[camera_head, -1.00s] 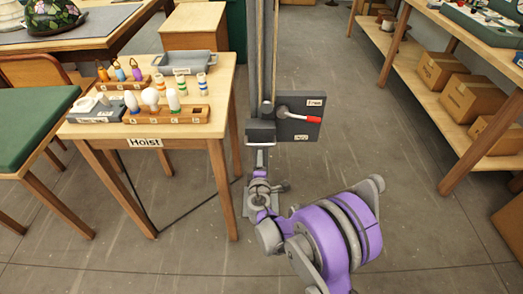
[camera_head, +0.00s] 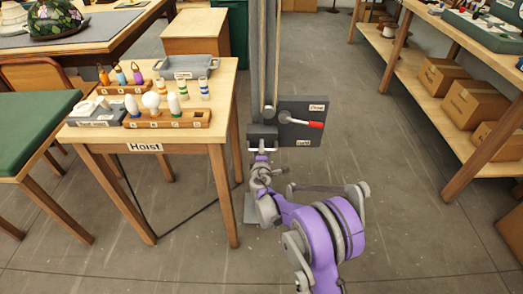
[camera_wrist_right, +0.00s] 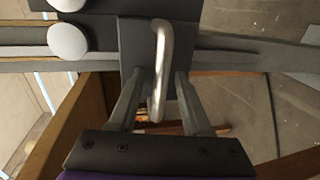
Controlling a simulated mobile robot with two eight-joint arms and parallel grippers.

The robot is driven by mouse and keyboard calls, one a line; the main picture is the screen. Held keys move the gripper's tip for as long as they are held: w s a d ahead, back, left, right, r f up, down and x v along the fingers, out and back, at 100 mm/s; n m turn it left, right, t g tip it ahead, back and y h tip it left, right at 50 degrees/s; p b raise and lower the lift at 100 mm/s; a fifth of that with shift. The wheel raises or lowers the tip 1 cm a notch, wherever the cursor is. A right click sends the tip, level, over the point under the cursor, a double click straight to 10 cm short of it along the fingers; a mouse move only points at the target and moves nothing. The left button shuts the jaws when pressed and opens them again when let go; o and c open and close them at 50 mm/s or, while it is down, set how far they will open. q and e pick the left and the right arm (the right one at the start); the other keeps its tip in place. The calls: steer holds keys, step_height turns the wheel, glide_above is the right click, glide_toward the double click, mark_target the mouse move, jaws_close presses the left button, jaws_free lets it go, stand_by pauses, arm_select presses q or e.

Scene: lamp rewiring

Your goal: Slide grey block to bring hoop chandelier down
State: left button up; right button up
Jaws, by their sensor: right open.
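The grey block (camera_head: 262,137) sits on the tall vertical post beside the bench labelled Hoist. In the right wrist view the dark block (camera_wrist_right: 135,45) has a bent metal handle (camera_wrist_right: 161,55) on its face. My right gripper (camera_head: 262,153) is just below and in front of the block. In the wrist view its two open fingers (camera_wrist_right: 158,80) stand on either side of the handle, without a visible grip on it. The hoop chandelier is not in view. My left gripper is not in view.
A dark plate (camera_head: 302,133) with a red-tipped lever (camera_head: 316,125) is right of the block. The Hoist bench (camera_head: 195,135) with bulbs and a tray (camera_head: 190,66) stands left. Shelves with boxes (camera_head: 477,101) are right. The floor between is clear.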

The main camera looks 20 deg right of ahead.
jaws_close()
stand_by(1.3)
